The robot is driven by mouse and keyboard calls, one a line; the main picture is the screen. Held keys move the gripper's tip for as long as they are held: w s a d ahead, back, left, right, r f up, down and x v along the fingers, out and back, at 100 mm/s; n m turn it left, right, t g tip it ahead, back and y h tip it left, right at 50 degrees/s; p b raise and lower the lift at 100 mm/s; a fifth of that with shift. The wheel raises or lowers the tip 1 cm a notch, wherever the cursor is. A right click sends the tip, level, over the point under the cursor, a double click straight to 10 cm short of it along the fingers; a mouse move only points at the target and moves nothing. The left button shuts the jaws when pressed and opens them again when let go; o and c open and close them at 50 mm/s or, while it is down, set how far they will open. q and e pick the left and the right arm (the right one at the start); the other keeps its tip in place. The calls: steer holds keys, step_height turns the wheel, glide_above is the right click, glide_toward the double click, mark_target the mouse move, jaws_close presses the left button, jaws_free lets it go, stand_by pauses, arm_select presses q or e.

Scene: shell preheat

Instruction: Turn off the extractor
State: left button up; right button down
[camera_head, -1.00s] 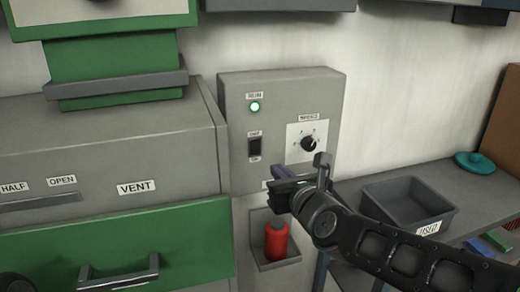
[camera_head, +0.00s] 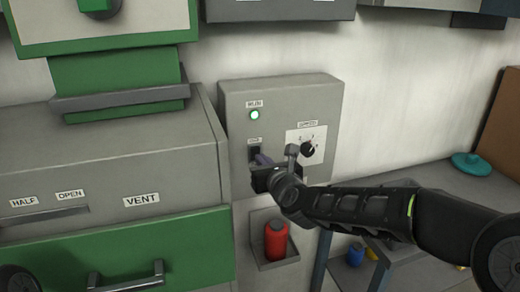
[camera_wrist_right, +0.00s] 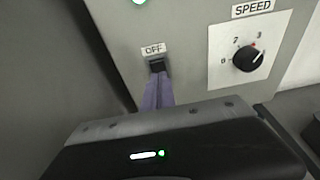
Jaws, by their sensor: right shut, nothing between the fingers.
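The extractor's grey control box (camera_head: 235,98) hangs on the wall. A green RUN lamp (camera_head: 254,115) is lit at its upper left. Below it is a black rocker switch (camera_head: 254,154) with an OFF label above; it also shows in the right wrist view (camera_wrist_right: 157,65). A black speed knob (camera_head: 307,149) sits on a white dial to the right. My right gripper (camera_head: 262,159) is shut and empty, its fingertips at the switch; in the right wrist view the fingers (camera_wrist_right: 157,92) cover the switch's lower part. Whether they touch it I cannot tell. My left gripper is not in view.
A red bottle (camera_head: 276,240) stands in a small holder below the box. A grey cabinet with a green drawer (camera_head: 130,250) is at the left. A shelf with a teal lid (camera_head: 472,163) is at the right, partly behind my right arm.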

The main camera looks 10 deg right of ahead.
steer(key=shift+w+a+r+p, duration=0.15)
steer(key=shift+w+p, duration=0.2)
steer(key=shift+w, duration=0.75)
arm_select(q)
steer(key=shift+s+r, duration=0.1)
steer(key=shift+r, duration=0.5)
arm_select(e)
steer(key=shift+w+b, duration=0.3)
steer(key=shift+b, duration=0.55)
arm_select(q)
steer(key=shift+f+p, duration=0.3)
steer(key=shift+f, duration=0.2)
arm_select(e)
steer(key=shift+r, duration=0.15)
